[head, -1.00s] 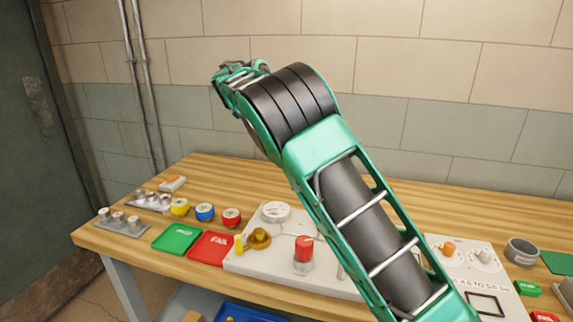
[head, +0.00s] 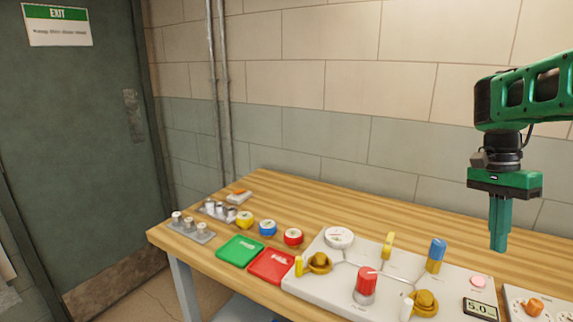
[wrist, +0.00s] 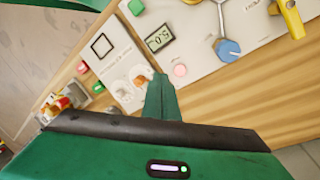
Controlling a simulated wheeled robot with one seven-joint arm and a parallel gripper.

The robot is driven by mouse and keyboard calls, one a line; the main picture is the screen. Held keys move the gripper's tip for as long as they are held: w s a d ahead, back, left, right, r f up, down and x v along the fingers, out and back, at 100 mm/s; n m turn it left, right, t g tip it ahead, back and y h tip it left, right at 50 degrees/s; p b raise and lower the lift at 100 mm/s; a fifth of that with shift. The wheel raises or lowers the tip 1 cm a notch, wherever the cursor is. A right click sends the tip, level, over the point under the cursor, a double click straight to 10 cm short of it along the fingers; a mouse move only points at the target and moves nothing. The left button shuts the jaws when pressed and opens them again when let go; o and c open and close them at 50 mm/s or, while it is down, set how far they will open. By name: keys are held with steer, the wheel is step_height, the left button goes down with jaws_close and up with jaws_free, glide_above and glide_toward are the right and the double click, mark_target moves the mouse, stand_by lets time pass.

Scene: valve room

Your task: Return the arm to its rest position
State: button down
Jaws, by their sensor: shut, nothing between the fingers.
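My gripper (head: 499,246) hangs at the right of the head view, pointing down, with its green fingers together and nothing between them. It is above the right part of the bench and in front of the block wall, clear of the valve panel (head: 335,278). My green arm comes in from the right edge. In the wrist view the closed fingers (wrist: 160,80) show at the middle, over bare wood and the panel's edge.
The wooden bench (head: 290,195) holds the panel with a red knob (head: 366,282), a blue knob (head: 436,252) and a gauge (head: 339,237). A green tray (head: 240,250) and a red tray (head: 271,266) lie left of it. A grey door (head: 80,130) stands at the left.

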steer(key=s+a+f+n+t, duration=0.1)
steer(key=s+f+n, duration=0.2)
steer(key=s, duration=0.3)
steer(key=s+a+f+n+t, duration=0.1)
steer(key=s+f+n, duration=0.1)
steer(key=s, duration=0.5)
steer(key=s+a+f+n+y, duration=0.1)
steer(key=s+f+n, duration=0.2)
steer(key=s, duration=0.4)
steer(key=shift+a+f+n+t, duration=0.3)
steer(key=shift+a+f+t, duration=0.05)
steer(key=shift+f+t, duration=0.05)
steer(key=shift+w+f, duration=0.3)
steer(key=shift+w, duration=0.4)
steer(key=shift+s, duration=0.1)
